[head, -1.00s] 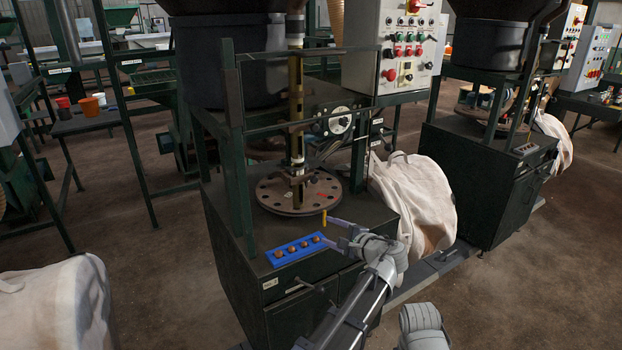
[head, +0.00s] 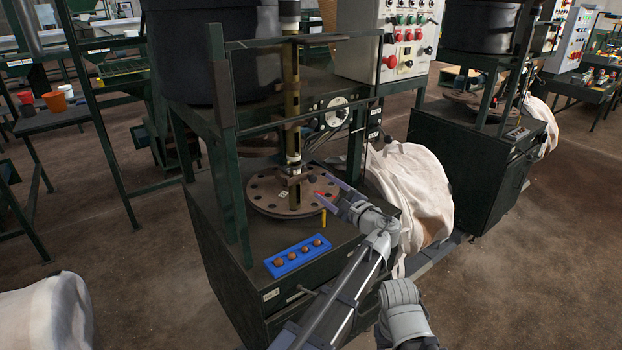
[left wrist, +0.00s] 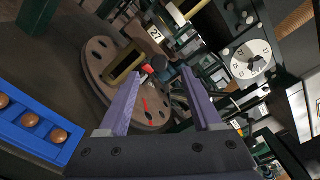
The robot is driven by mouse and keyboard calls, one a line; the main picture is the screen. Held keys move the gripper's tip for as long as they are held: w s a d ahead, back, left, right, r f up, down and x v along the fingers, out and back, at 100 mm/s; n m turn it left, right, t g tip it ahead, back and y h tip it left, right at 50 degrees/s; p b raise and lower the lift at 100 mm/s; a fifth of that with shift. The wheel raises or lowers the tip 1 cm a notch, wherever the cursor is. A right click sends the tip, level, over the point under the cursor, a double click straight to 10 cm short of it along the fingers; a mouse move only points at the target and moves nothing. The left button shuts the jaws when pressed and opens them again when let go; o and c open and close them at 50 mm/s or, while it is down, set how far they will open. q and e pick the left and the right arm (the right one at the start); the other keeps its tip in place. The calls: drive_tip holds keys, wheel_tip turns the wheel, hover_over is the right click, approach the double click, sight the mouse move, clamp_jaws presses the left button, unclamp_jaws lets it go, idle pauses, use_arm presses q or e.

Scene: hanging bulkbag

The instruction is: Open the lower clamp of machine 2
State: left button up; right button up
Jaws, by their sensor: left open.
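The machine (head: 215,262) in front of me has a central post (head: 291,110) standing over a round brown disc (head: 265,200) with holes. A small dark clamp (head: 289,172) sits low on the post, just above the disc. My left gripper (head: 318,182) is open and empty over the disc's right edge, to the right of the clamp and apart from it. In the left wrist view the open fingers (left wrist: 162,78) point at the post's foot, where a red-tipped part (left wrist: 148,70) shows between them. My right gripper is not in view.
A blue tray (head: 276,272) with several round brown items lies on the machine's front edge. A yellow peg (head: 323,218) stands by the disc. Green frame posts (head: 228,150) and a crossbar enclose the post. A white bag (head: 408,190) bulges at the right. A control box (head: 372,40) stands behind.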

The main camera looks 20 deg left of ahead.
sight(315, 179)
use_arm(q)
drive_tip(key=x, duration=0.7)
clamp_jaws()
idle(0.5)
drive_tip(key=shift+w, duration=0.1)
idle(0.8)
